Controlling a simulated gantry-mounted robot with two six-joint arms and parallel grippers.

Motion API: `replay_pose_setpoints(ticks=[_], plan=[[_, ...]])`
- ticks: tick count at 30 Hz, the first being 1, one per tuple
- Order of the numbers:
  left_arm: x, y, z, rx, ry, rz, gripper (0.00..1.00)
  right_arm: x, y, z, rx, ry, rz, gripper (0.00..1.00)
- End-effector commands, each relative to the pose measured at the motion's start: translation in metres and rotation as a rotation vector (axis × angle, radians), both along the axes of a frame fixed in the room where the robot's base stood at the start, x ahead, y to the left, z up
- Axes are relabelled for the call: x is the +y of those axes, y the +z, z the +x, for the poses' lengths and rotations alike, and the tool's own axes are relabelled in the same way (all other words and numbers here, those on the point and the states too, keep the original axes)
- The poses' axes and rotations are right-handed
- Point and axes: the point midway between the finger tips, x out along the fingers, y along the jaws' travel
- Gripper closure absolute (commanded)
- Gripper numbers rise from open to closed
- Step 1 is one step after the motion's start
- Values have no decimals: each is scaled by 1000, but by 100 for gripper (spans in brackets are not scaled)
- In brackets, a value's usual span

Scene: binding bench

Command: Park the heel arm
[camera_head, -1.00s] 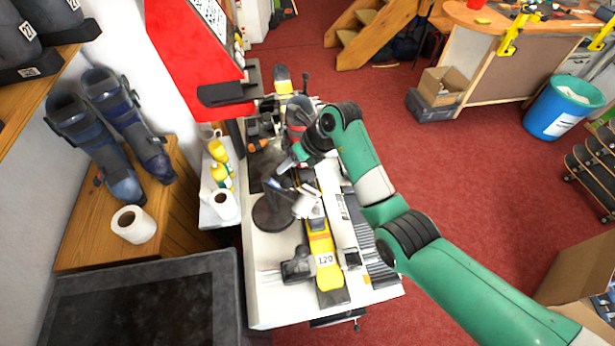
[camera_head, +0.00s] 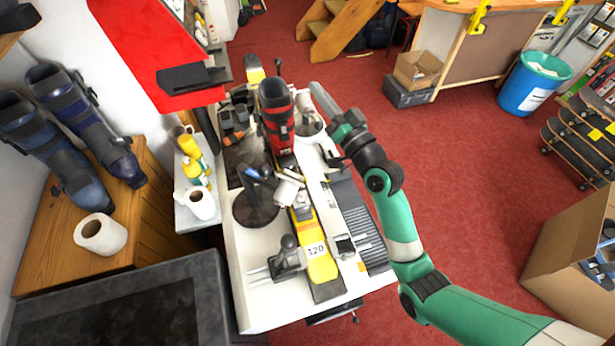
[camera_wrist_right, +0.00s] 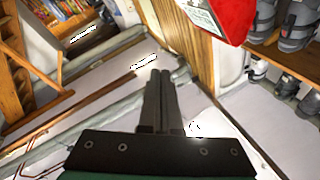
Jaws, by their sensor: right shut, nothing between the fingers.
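On the bench (camera_head: 250,300), a red and black ski boot (camera_head: 275,115) stands upright on a yellow ski (camera_head: 303,222) marked 120. Light-coloured binding parts (camera_head: 289,190) sit just behind the boot. A grey unit with a knobbed lever and rods (camera_head: 288,258) is beside the ski's near end. I cannot tell which of these is the heel arm. My right gripper (camera_head: 314,88) is shut and empty, to the right of the boot and apart from it. Its closed dark fingers also show in the right wrist view (camera_wrist_right: 159,100). My left gripper is out of view.
A round black stand with blue-handled tools (camera_head: 256,207) is left of the ski. A red machine (camera_head: 150,45) overhangs the bench's far left. Red floor lies open to the right.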

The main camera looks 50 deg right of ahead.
Motion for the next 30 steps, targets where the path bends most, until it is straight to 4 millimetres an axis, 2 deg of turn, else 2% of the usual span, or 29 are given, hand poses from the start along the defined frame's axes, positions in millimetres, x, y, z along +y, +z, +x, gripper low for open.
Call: replay_pose_setpoints(ticks=[1,3,5,6,9,12,13,18,22,26,30], plan=[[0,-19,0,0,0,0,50,12,-39,-11,23,97,124,100],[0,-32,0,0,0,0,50,34,-71,-30,37,241,284,100],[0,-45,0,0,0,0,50,52,-95,-50,36,347,405,100],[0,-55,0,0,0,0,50,60,-110,-65,27,401,477,100],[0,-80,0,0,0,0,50,58,-155,-102,4,411,599,100],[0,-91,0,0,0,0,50,47,-194,-117,38,351,641,100],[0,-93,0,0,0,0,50,45,-201,-120,41,340,648,100],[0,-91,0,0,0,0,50,39,-199,-121,38,326,649,100],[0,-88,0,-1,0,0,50,39,-197,-114,39,328,649,100],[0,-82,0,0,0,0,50,40,-192,-95,39,329,647,100],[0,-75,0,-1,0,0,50,39,-187,-66,39,330,647,100]])
